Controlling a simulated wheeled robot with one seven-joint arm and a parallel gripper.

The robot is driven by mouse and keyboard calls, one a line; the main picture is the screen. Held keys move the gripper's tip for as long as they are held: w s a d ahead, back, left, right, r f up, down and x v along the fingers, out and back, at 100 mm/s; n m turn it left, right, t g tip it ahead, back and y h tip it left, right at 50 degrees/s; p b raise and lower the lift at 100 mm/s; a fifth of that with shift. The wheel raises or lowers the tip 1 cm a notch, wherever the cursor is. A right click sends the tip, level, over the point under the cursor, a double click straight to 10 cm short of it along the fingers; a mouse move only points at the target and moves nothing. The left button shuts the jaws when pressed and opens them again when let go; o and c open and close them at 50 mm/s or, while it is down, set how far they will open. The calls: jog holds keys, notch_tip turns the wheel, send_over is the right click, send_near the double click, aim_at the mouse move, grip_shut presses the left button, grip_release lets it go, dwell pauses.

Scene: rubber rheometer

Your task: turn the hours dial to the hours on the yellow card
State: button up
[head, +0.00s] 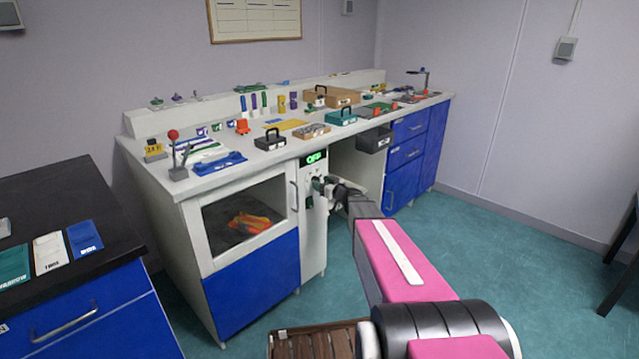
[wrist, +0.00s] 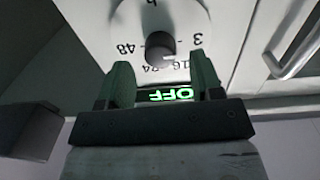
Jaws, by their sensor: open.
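The hours dial is a white round plate (wrist: 192,20) with a dark knob (wrist: 160,46) in the wrist view. The marks 3, 16, 24, 48 and an "h" show upside down around it. A pale mark shows on the knob, but I cannot tell which number it points at. My gripper (wrist: 162,72) is open, its green fingers either side of the knob in the picture; contact cannot be told. In the head view my gripper (head: 322,184) is at the cabinet's narrow front panel. A small yellow card (head: 155,149) stands on the bench's left end; its dark print is too small to read surely.
A green display (head: 314,157) reading OFF sits above the dial panel. A windowed door with a handle (head: 294,196) is just left of the panel. A dark grey bin (head: 375,139) juts out to the right. The floor (head: 490,240) to the right is clear.

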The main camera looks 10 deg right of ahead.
jog(key=shift+x, duration=0.95)
jog(key=c, duration=0.9)
jog(key=shift+c, duration=0.2)
jog(key=shift+m, duration=0.4)
jog(key=m, duration=1.1)
jog(key=m+g, duration=0.1)
jog(key=m, duration=1)
jog(key=shift+d+f+y, duration=0.15)
jog(key=shift+y, duration=0.15)
jog(key=shift+m, duration=0.3)
